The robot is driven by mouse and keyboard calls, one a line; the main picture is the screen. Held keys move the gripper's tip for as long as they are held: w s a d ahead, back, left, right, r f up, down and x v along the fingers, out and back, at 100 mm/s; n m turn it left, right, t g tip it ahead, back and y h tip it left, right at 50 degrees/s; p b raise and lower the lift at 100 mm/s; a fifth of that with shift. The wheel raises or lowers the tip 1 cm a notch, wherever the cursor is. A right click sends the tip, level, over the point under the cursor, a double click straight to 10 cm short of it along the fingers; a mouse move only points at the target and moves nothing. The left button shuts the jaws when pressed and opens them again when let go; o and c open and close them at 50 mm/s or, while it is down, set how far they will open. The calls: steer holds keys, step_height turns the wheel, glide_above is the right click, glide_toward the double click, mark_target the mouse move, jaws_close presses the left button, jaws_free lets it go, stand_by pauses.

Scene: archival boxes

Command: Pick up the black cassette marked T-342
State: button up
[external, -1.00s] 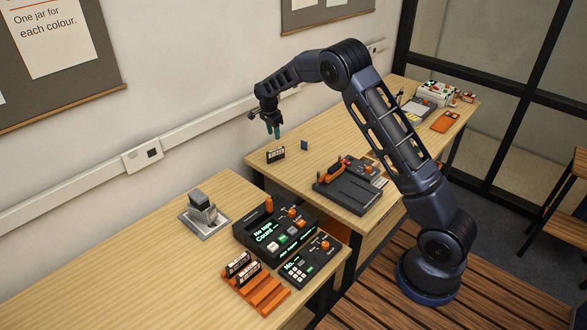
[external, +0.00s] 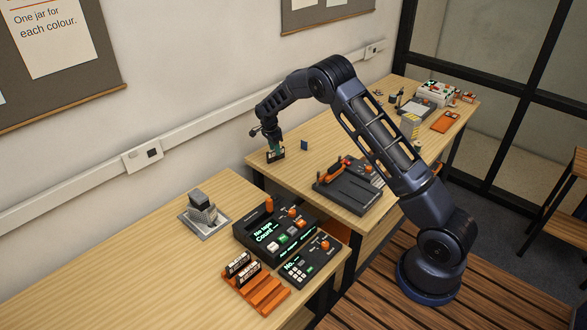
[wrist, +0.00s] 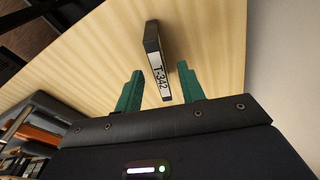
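The black cassette marked T-342 (wrist: 153,45) stands on the wooden table, its white label readable in the wrist view. In the external view the cassette (external: 275,156) is at the left part of the far table, directly under my gripper (external: 274,146). In the wrist view my gripper (wrist: 159,88) is open, its two green fingers apart on either side of the cassette's labelled end. There is a visible gap on both sides. I cannot tell whether the fingertips reach down to the cassette's height.
A small dark blue block (external: 304,145) stands just right of the cassette. A dark device with an orange handle (external: 348,190) lies further right. On the near table are an orange rack (external: 256,292) with labelled cassettes and a black console (external: 275,232). The wall is close behind.

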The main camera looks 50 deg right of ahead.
mark_target(277, 160)
steer(key=shift+s+d+f, duration=0.1)
steer(key=shift+d+f, duration=0.1)
steer(key=shift+f, duration=0.85)
steer(key=shift+d+f, duration=0.15)
steer(key=shift+f, duration=0.85)
steer(key=shift+f, duration=0.25)
steer(key=shift+c, duration=0.2)
jaws_close()
